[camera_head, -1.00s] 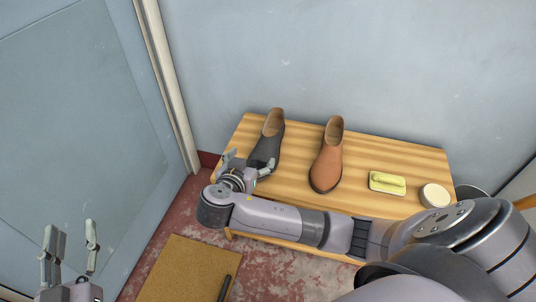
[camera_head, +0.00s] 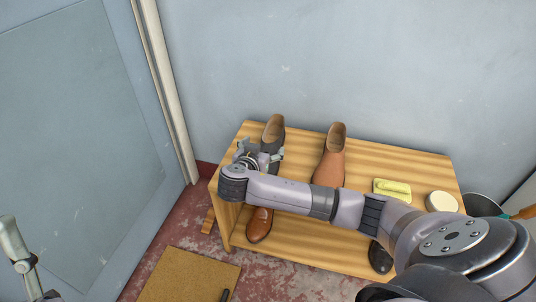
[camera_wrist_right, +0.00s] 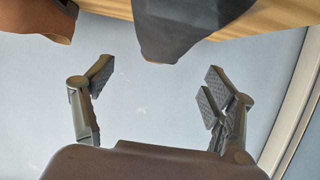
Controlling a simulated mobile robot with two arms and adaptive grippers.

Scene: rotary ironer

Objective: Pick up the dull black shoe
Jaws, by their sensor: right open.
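The dull black shoe (camera_head: 274,128), a dark grey ankle shoe, stands on the wooden bench top at its left end. My right gripper (camera_head: 262,151) is open and empty in front of the shoe and hides its lower front part. In the right wrist view the dark shoe (camera_wrist_right: 178,28) is at the top edge, outside the open fingers (camera_wrist_right: 157,76), with a visible gap.
A tan shoe (camera_head: 330,157) stands right of the dark one, with a yellow brush (camera_head: 392,189) and a round white tin (camera_head: 440,202) further right. A brown shoe (camera_head: 259,226) and a shiny black shoe (camera_head: 380,257) are below the bench top. A mat (camera_head: 187,277) lies in front.

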